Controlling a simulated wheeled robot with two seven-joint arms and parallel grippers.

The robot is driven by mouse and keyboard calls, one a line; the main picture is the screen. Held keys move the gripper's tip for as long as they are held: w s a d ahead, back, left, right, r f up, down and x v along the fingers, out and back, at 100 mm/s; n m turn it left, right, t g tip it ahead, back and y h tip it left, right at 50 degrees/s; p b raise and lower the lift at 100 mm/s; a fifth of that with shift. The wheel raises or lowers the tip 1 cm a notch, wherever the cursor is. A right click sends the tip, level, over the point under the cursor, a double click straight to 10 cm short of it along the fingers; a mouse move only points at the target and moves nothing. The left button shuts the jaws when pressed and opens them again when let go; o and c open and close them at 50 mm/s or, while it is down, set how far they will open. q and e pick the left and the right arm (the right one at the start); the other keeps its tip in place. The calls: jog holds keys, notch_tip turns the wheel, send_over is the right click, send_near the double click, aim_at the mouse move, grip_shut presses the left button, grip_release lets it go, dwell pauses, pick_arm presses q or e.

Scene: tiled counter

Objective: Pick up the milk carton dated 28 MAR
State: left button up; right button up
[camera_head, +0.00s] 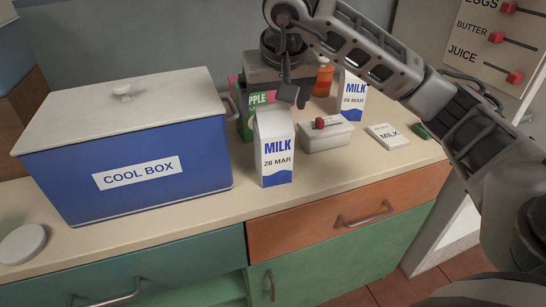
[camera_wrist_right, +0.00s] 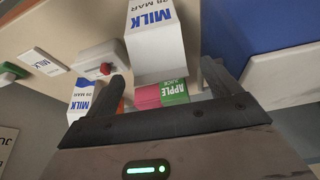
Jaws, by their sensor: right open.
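The milk carton dated 28 MAR (camera_head: 274,160) stands upright on the counter, right of the cool box. It is white with blue lettering and a blue wavy base. In the right wrist view the carton (camera_wrist_right: 160,45) appears upside down, ahead of and between the fingers. My right gripper (camera_head: 292,92) is open and empty, just above and behind the carton's top in the head view; its fingers also show in the right wrist view (camera_wrist_right: 167,80). I cannot tell whether a finger touches the carton. My left gripper is out of view.
The blue cool box (camera_head: 130,160) stands close left. An apple juice carton (camera_head: 255,102) is just behind.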

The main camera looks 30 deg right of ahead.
aim_at(273, 111)
jog(key=x, duration=0.5)
jog(key=shift+s+f, duration=0.15)
jog(key=shift+f, duration=0.05)
jog(key=c, duration=1.7)
jog(key=shift+r, duration=0.15)
grip_shut()
